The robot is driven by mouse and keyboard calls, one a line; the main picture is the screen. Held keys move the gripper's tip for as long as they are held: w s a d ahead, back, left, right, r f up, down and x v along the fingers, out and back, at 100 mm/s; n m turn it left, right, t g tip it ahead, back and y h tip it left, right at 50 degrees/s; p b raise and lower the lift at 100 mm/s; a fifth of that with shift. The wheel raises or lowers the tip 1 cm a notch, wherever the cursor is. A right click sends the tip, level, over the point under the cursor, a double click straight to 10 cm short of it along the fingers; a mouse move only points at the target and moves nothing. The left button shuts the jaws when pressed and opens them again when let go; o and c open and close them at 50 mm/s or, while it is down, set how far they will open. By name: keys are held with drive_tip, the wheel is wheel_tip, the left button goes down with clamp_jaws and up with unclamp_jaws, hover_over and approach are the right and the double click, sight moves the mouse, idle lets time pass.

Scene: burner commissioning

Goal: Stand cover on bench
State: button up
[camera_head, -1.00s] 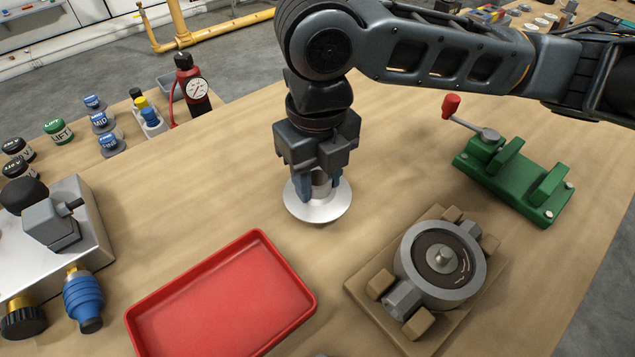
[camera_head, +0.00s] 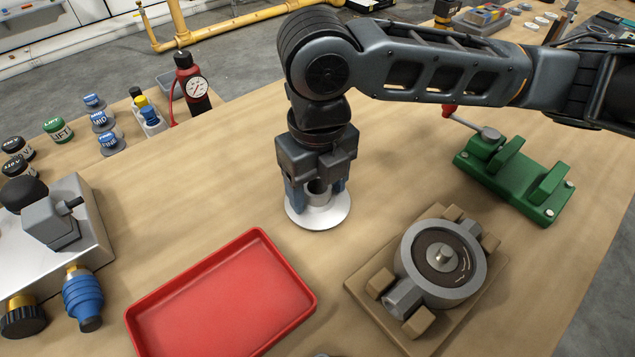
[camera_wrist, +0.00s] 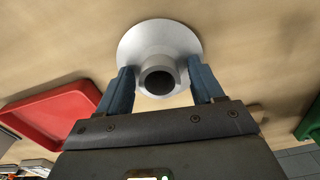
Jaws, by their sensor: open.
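The cover (camera_head: 320,214) is a silver-white disc with a raised hollow neck. It rests flat on the wooden bench (camera_head: 400,160), neck up, behind the red tray and left of the round fixture. In the wrist view the cover (camera_wrist: 160,45) shows its flange and the dark bore of its neck. My gripper (camera_head: 319,195) points down over it, with one blue finger on each side of the neck. In the wrist view my gripper (camera_wrist: 160,85) is open, with a gap between the neck and at least the right finger.
A red tray (camera_head: 225,295) lies in front-left. A round grey housing (camera_head: 443,262) sits on a wooden cradle to the right. A green clamp (camera_head: 515,180) with a red-knobbed lever stands at the right. A red gauge bottle (camera_head: 190,85) stands at back left.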

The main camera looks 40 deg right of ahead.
wheel_tip(320, 180, up, 12)
drive_tip(key=shift+p, duration=0.4)
